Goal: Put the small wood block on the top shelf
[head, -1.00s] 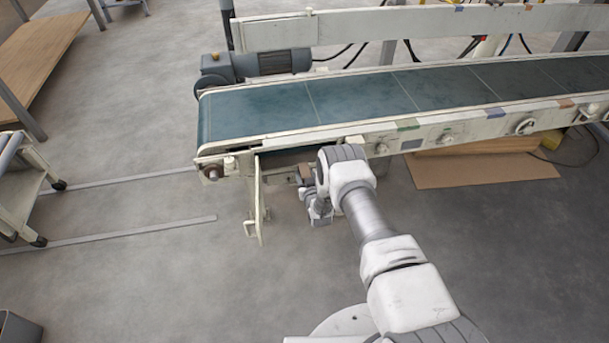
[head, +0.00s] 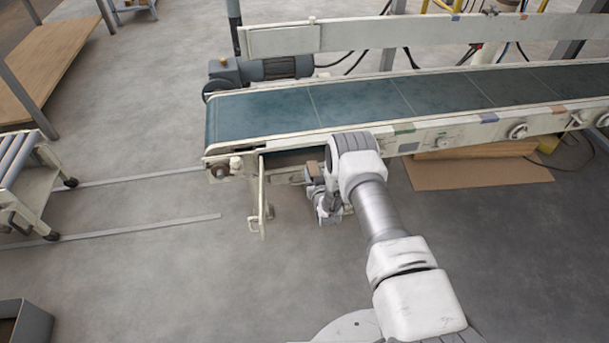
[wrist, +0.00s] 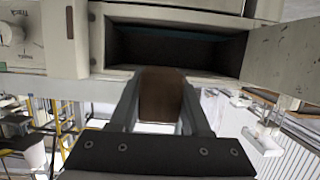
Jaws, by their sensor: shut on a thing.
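The small wood block (wrist: 161,97) is a dark brown piece between the two fingers of my gripper (wrist: 160,88) in the wrist view. The gripper is shut on it. In the head view the block (head: 313,168) shows as a small brown patch at the conveyor's near side, close to its left end, partly hidden by my arm. In the wrist view an open recess (wrist: 175,48) with pale walls and a dark inside lies just beyond the block. I cannot tell whether this recess holds the top shelf.
The conveyor (head: 265,114) with its green belt spans the back. A pale open flap (head: 262,195) hangs at its near left. Cardboard (head: 475,174) lies on the floor at right. A roller cart (head: 35,190) and grey bin (head: 32,325) stand left. Floor between is clear.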

